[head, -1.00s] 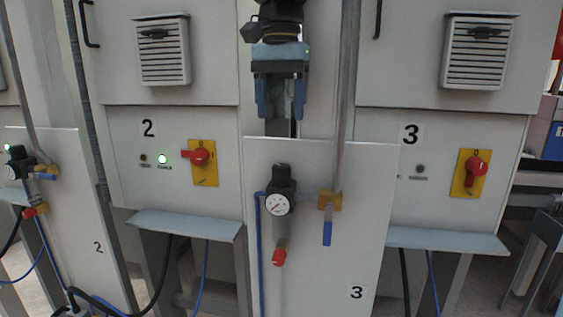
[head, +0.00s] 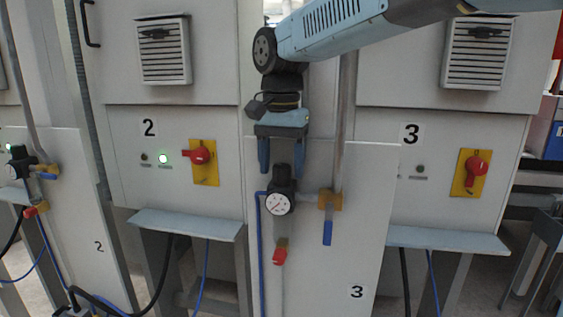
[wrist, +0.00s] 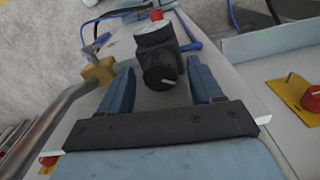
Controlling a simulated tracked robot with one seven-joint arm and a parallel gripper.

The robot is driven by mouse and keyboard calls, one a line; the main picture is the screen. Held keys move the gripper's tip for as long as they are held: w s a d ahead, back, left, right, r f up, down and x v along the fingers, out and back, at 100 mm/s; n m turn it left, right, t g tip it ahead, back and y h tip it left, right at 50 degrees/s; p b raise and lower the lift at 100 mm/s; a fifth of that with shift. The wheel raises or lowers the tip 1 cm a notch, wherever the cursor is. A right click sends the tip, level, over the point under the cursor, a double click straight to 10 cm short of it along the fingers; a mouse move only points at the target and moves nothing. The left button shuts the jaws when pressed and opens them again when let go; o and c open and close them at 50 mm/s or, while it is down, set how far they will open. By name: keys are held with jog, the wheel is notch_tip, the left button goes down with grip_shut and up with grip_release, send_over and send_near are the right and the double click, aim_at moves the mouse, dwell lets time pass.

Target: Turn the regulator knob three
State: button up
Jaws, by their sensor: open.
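The black regulator knob (head: 282,172) sits on top of the regulator with a round white gauge (head: 278,204), on the panel marked 3 (head: 357,292). My gripper (head: 282,170) points down at the knob, its two blue fingers open with a gap between them. In the wrist view the knob (wrist: 160,70), with a white mark on its top, shows between and beyond the open fingers of my gripper (wrist: 165,85). The fingers look apart from the knob on both sides. How far the tips reach down along it I cannot tell.
A vertical grey pipe (head: 345,120) and a yellow valve with a blue lever (head: 327,231) stand just right of the regulator. A blue hose (head: 259,250) runs down its left. Red switches on yellow plates (head: 204,163) (head: 469,173) are on the cabinets either side.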

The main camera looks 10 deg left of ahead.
aim_at(282, 165)
jog(key=shift+c, duration=0.5)
jog(key=c, duration=1)
jog(key=shift+o, duration=0.2)
jog(key=shift+n, duration=2.4)
jog(key=o, duration=1.1)
jog(key=shift+c, duration=0.2)
jog(key=shift+r, duration=0.15)
notch_tip(282, 165, up, 14)
jog(key=shift+f, duration=0.25)
